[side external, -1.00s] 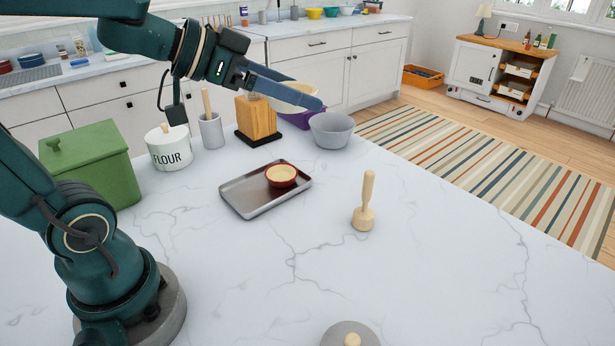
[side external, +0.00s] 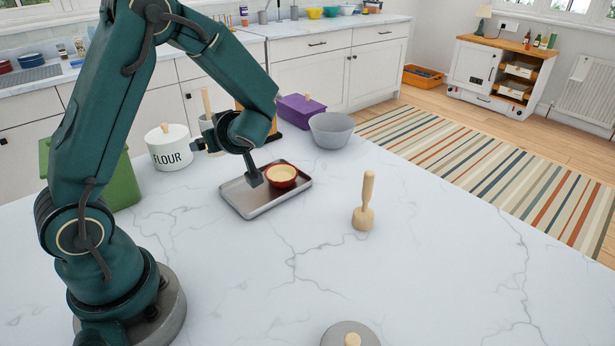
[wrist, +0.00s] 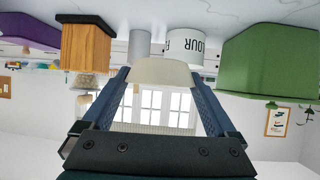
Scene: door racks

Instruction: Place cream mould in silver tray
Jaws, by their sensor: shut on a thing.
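In the wrist view, a pale cream mould (wrist: 160,71) sits between the two blue fingers of my gripper (wrist: 161,76), which are shut on it. I cannot make out the held mould in the side view. The tray lies flat on the marble worktop, and the red dish is in its right, back part.
A flour canister (side external: 168,148), a green box (side external: 122,185), a purple box (side external: 299,110) and a grey bowl (side external: 331,130) stand behind and around the tray. A wooden masher (side external: 364,207) stands to the right. The front worktop is mostly clear, apart from a grey lid (side external: 335,337).

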